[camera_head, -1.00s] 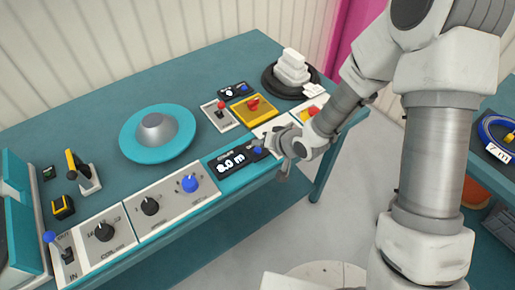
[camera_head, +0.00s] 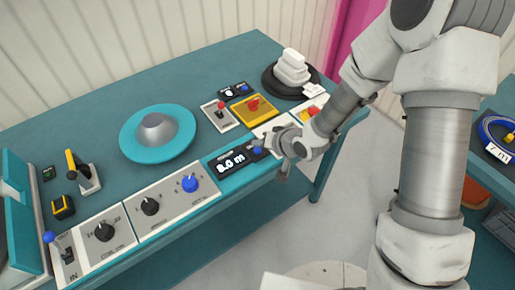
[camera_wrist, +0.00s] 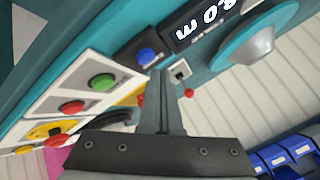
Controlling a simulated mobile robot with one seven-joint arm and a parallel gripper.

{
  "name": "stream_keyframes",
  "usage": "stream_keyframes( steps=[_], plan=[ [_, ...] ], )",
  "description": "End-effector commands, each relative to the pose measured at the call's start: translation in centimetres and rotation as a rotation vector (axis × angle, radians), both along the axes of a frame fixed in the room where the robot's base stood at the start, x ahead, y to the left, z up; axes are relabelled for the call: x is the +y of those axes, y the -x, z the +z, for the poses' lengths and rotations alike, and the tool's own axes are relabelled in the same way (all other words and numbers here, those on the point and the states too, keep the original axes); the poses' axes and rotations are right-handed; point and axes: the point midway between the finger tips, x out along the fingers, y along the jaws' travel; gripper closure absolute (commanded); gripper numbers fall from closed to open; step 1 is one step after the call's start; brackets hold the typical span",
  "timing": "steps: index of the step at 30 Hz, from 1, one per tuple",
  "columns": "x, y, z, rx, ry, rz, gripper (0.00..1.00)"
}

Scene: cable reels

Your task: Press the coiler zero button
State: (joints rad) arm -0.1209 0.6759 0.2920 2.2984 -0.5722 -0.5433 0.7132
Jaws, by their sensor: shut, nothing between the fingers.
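The coiler display (camera_head: 231,163) reads 8.0 m and sits on the front edge of the teal bench. Its blue button (camera_head: 257,150) is at the display's right end. In the wrist view the blue button (camera_wrist: 146,57) lies just beyond and slightly left of my fingertips. My gripper (camera_head: 259,143) is shut and empty, with its fingers close to the button. In the wrist view its fingertips (camera_wrist: 160,74) point at the panel near the button. I cannot tell whether they touch it.
A panel with green (camera_wrist: 103,82) and red (camera_wrist: 71,107) buttons lies beside my gripper. A yellow box with a red switch (camera_head: 254,108) and a red-knobbed lever (camera_head: 221,110) stand behind. A teal reel disc (camera_head: 157,133) is left. Black (camera_head: 150,206) and blue (camera_head: 190,183) knobs line the front.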

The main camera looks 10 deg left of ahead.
Motion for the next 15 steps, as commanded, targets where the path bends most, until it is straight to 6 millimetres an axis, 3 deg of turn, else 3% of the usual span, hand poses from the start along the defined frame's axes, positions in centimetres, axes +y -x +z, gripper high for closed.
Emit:
stream_keyframes(
  steps=[15],
  plan=[
    [0.02,0.02,-0.91,0.001,-0.001,0.0,1.0]
  ],
)
